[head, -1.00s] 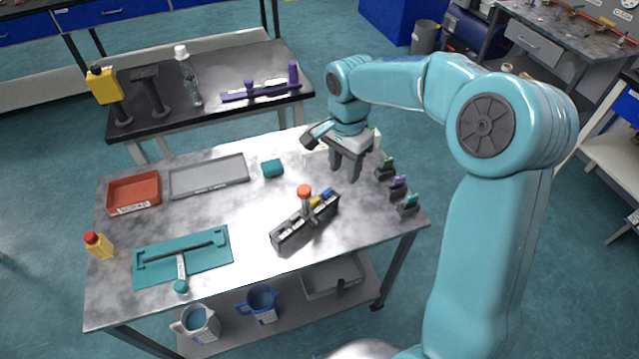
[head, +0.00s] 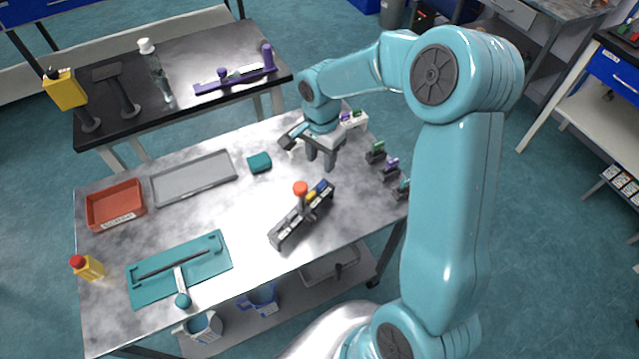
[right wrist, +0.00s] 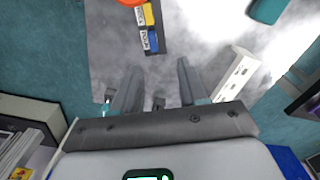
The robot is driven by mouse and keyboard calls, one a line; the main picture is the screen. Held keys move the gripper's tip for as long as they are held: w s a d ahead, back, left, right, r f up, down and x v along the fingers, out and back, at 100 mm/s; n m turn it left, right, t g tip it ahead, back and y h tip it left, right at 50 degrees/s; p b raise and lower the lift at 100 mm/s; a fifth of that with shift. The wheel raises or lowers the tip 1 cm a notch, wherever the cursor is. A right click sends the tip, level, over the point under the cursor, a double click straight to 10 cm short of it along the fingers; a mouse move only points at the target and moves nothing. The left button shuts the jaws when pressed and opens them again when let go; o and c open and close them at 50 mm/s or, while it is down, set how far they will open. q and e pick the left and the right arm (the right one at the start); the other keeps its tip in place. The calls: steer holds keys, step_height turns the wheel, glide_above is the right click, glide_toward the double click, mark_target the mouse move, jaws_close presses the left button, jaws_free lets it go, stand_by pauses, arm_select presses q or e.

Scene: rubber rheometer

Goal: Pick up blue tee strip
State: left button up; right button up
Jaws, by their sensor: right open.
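A small blue piece (head: 321,186) sits in the dark rack (head: 290,228), beside a yellow piece (head: 311,195); it looks like the blue tee strip, but its tee shape is not clear. In the right wrist view, the blue piece (right wrist: 152,41) shows at the rack's near end with a label beside it. My right gripper (head: 322,157) is open and empty, fingers pointing down over the table behind the rack. In the right wrist view, its fingers (right wrist: 157,75) are apart, with the blue piece beyond them. My left gripper is not in view.
An orange-capped item (head: 300,188) stands at the rack. Small dark stands with green (head: 377,147), purple (head: 391,163) and teal tops line the right edge. A white holder (head: 352,119) is behind my gripper. A teal block (head: 259,162) lies left; bare table lies between.

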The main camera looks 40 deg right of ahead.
mark_target(322, 184)
steer(key=shift+f, duration=0.85)
steer(key=shift+s+f, duration=0.1)
steer(key=shift+f, duration=0.25)
steer(key=shift+s+f, duration=0.15)
steer(key=shift+s, duration=0.05)
steer(key=f, duration=0.1)
steer(key=f+p, duration=0.1)
steer(key=f, duration=0.2)
steer(key=shift+s+a+f+p, duration=0.2)
steer(key=shift+a+f+p, duration=0.15)
steer(key=shift+a+p, duration=0.05)
steer(key=shift+s+d+f, duration=0.1)
steer(key=shift+s+f, duration=0.05)
steer(key=shift+f, duration=0.15)
steer(key=c, duration=0.7)
jaws_close()
